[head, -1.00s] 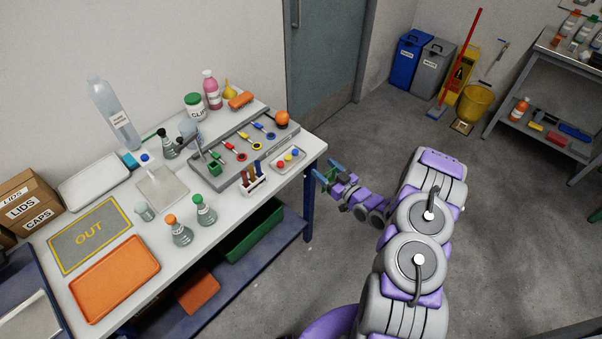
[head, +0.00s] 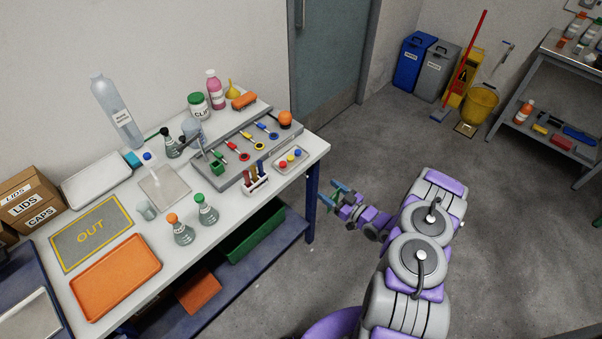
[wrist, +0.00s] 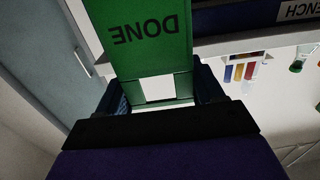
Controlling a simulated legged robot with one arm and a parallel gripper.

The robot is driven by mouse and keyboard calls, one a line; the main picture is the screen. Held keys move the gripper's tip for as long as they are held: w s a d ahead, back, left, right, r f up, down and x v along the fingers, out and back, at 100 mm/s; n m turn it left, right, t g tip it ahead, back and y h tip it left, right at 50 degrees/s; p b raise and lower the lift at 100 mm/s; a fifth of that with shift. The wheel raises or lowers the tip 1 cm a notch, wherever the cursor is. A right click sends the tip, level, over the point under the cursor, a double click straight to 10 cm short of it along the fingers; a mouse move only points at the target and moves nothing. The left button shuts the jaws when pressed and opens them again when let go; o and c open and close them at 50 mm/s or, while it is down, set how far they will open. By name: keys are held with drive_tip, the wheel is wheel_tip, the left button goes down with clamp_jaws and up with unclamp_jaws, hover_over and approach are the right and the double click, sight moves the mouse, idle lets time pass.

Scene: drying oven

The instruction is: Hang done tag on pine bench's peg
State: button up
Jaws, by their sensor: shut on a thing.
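The green done tag (wrist: 148,40) fills the upper middle of the wrist view, its word DONE upside down. My gripper (wrist: 160,92) is shut on the tag's lower part, with a dark finger at each side. The bench (head: 312,150) has a white top and blue legs. I cannot make out the peg.
The bench top holds a grey tool rack (head: 230,170), a test-tube rack (head: 256,184), flasks and an orange tray (head: 115,277). A green bin (head: 254,235) is on the lower shelf. Grey floor is open right of the bench, towards the door (head: 330,60).

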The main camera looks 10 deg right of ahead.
drive_tip(key=b+x, duration=0.2)
drive_tip(key=x, duration=0.9)
drive_tip(key=shift+w+a, duration=0.1)
drive_tip(key=shift+a, duration=0.05)
drive_tip(key=shift+w+a+f+b, duration=0.3)
drive_tip(key=shift+w+a, duration=0.25)
drive_tip(key=shift+w, duration=0.15)
drive_tip(key=shift+w+a+f+b, duration=0.25)
drive_tip(key=shift+w+a, duration=0.3)
drive_tip(key=shift+w, duration=0.2)
drive_tip(key=shift+f, duration=0.1)
drive_tip(key=shift+f, duration=0.1)
drive_tip(key=o, duration=1)
drive_tip(key=shift+d+f+b, duration=0.1)
drive_tip(key=shift+f+b, duration=0.05)
drive_tip(key=shift+b, duration=0.4)
